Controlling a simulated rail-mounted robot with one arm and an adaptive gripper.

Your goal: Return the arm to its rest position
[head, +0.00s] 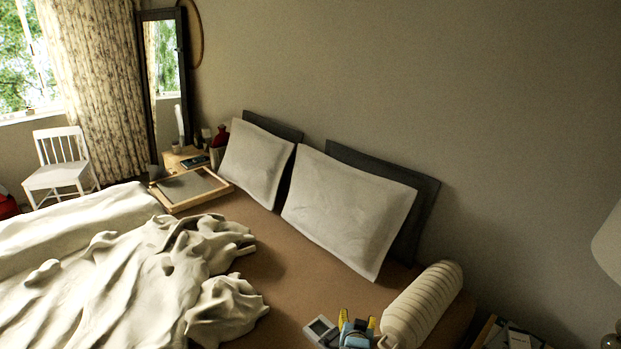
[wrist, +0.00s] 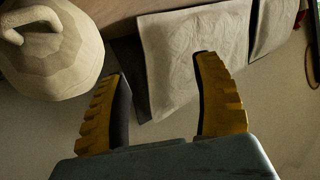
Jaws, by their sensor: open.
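My gripper (head: 357,318) shows at the bottom of the head view, with two yellow fingers raised on a blue-grey body. It appears in front of the bed's near right end, just left of the pale ribbed bolster (head: 425,303). In the wrist view my gripper (wrist: 160,67) has its yellow fingers wide apart with nothing held between them. Beyond the fingers are a white pillow (wrist: 190,35) and bare wall. A pale rounded thing with a loop (wrist: 55,60), likely the bolster's end, is at upper left. Most of my arm is out of view.
The brown bed (head: 255,260) carries a rumpled cream blanket (head: 110,275), two white pillows (head: 345,205) and a wooden tray (head: 190,188). A cluttered bedside table (head: 172,158) stands behind the tray. A lamp (head: 608,245) is at far right. Open air lies above the bed.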

